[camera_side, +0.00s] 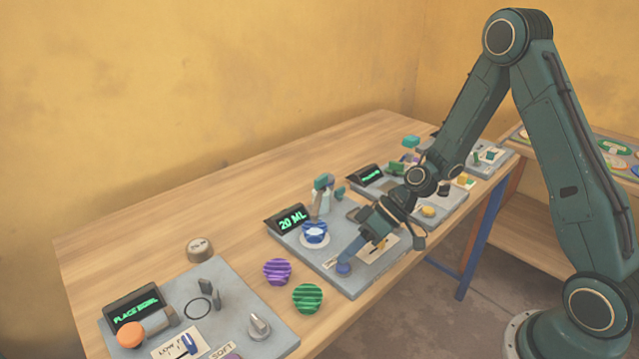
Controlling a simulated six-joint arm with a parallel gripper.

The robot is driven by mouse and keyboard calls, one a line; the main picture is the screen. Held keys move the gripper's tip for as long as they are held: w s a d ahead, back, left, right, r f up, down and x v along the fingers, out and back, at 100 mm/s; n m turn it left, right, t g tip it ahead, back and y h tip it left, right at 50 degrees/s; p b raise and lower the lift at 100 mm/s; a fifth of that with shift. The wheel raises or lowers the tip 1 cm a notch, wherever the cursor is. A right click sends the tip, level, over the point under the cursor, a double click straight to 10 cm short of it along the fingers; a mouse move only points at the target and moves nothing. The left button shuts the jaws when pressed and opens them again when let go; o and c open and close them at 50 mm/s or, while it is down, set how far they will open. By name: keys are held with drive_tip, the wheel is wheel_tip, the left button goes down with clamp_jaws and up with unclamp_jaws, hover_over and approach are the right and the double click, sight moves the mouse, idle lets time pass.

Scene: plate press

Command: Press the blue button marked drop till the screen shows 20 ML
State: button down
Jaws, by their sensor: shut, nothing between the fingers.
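The screen (293,219) on the middle grey plate reads 20 ML in green. The blue button (343,269) sits at the plate's front edge. A small white label (329,263) lies beside it, too small to read. My gripper (347,257) is shut and empty, its tips just above or on the blue button; I cannot tell whether they touch it.
Purple (277,271) and green (308,297) striped bowls stand left of the middle plate. The front-left plate has a screen reading PLACE BOWL (136,308) and an orange knob (130,334). More devices stand behind my wrist. The table's back left is clear.

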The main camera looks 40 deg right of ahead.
sight(349, 265)
drive_tip(key=shift+r, duration=0.3)
drive_tip(key=shift+r, duration=2.5)
drive_tip(key=shift+r, duration=0.1)
drive_tip(key=s+d+r+m+t+h, duration=0.1)
drive_tip(key=s+d+r+m+h, duration=0.1)
drive_tip(key=s+r, duration=0.6)
drive_tip(key=s+d+r+m+h, duration=0.2)
drive_tip(key=s+d+r+h, duration=0.2)
drive_tip(key=s+r, duration=0.5)
drive_tip(key=shift+s+r+t+h, duration=0.2)
drive_tip(key=shift+s+t+h, duration=0.2)
drive_tip(key=shift+s+h, duration=1.35)
drive_tip(key=c, duration=2.2)
unclamp_jaws()
drive_tip(key=shift+s+y, duration=0.5)
drive_tip(key=shift+y, duration=0.05)
